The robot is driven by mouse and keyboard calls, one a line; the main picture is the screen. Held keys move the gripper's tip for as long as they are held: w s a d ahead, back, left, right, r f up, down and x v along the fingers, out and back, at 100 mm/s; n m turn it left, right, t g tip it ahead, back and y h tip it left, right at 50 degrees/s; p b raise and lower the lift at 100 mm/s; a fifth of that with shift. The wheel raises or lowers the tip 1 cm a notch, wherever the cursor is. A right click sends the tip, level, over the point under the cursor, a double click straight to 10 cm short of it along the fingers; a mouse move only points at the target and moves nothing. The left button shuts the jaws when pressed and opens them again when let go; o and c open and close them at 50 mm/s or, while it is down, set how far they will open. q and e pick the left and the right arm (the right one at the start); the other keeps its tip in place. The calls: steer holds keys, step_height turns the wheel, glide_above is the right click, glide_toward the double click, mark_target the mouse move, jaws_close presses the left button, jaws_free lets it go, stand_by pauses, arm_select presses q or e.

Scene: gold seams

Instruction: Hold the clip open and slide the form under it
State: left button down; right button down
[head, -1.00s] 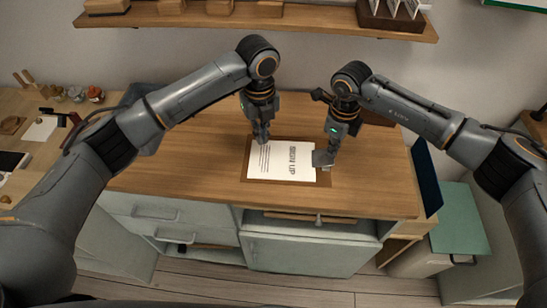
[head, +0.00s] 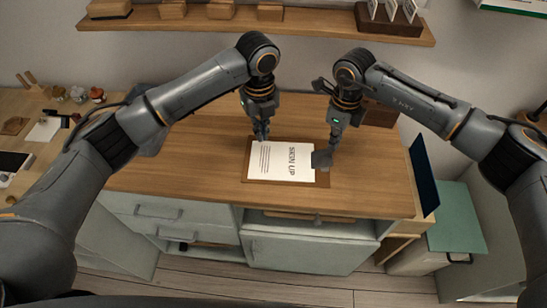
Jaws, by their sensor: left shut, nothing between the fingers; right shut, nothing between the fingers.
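A brown clipboard (head: 323,180) lies flat on the wooden counter, with its grey metal clip (head: 321,159) at the right end. The white form (head: 281,161), headed "SIGN UP", lies on the board with its right edge at the clip. I cannot tell how far the form's edge sits under the clip. My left gripper (head: 262,138) is shut and empty just above the form's far left edge. My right gripper (head: 333,145) is shut and empty beside and just above the clip, apparently not pressing on it.
The wooden counter (head: 200,150) is clear around the board. A side table at left holds jars (head: 78,95) and papers. A wall shelf (head: 330,24) runs above at the back. A green-topped cabinet (head: 456,220) stands at right.

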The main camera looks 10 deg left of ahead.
steer(key=shift+r+p, duration=0.55)
steer(key=shift+r, duration=0.85)
